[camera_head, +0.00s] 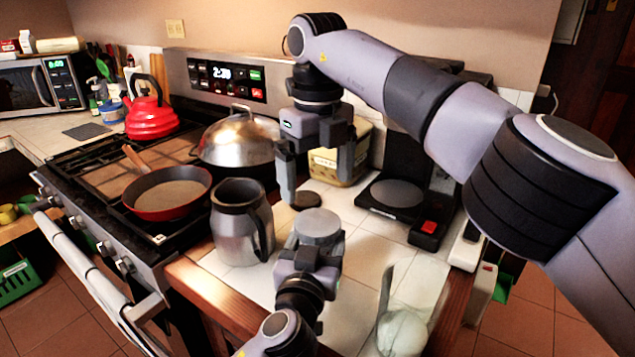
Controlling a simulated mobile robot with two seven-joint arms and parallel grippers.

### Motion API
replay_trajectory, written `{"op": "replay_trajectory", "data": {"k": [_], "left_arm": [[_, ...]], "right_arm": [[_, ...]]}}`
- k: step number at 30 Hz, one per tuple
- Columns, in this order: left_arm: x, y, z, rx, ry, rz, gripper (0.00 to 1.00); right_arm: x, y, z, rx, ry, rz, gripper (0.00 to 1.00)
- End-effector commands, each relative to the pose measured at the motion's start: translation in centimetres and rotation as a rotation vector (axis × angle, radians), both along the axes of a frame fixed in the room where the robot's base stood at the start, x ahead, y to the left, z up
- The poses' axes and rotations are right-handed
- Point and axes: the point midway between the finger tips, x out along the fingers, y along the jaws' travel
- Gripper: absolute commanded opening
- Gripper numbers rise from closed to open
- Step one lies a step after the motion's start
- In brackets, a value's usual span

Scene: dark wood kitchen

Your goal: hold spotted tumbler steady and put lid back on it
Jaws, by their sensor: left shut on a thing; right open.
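My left gripper (315,243) is shut on a grey, round-topped thing (319,224), which I take to be the tumbler. Its top faces up. Its spots cannot be made out, and the gripper hides most of its side. A small dark disc (305,201), possibly the lid, shows just behind it; I cannot tell whether it rests on the counter. My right gripper (317,190) is open and points down above the disc, with its fingers spread to either side. Nothing shows between them.
A steel jug (236,228) stands close left of my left gripper. A black coffee maker (395,194) stands to the right, with a yellowish container (340,165) behind. A red pan (167,197) and a domed steel lid (238,140) are on the stove. A clear vessel (405,318) is at front right.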

Motion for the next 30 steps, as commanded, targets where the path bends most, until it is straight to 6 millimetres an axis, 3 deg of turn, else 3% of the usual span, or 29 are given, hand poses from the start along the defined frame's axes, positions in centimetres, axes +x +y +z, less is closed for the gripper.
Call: {"op": "replay_trajectory", "data": {"k": [6, 7, 9, 20, 30], "left_arm": [[0.0, 0.0, 0.1, 0.000, -0.001, 0.000, 0.00], [0.0, 0.0, 0.1, 0.000, -0.001, 0.000, 0.81], [0.0, 0.0, 0.1, 0.000, -0.001, 0.000, 1.00], [-0.7, 0.1, -0.1, -0.002, 0.000, -0.001, 1.00], [-4.9, 1.0, -0.2, -0.002, 0.001, 0.000, 1.00]], "right_arm": [[0.0, 0.0, 0.0, -0.001, 0.001, 0.000, 1.00], [0.0, 0.0, 0.0, -0.001, 0.001, 0.000, 1.00], [0.0, 0.0, 0.0, -0.001, 0.001, 0.000, 1.00], [0.0, 0.0, -0.2, -0.001, 0.001, 0.000, 1.00], [0.0, 0.0, -0.9, -0.001, 0.001, 0.000, 1.00]]}}
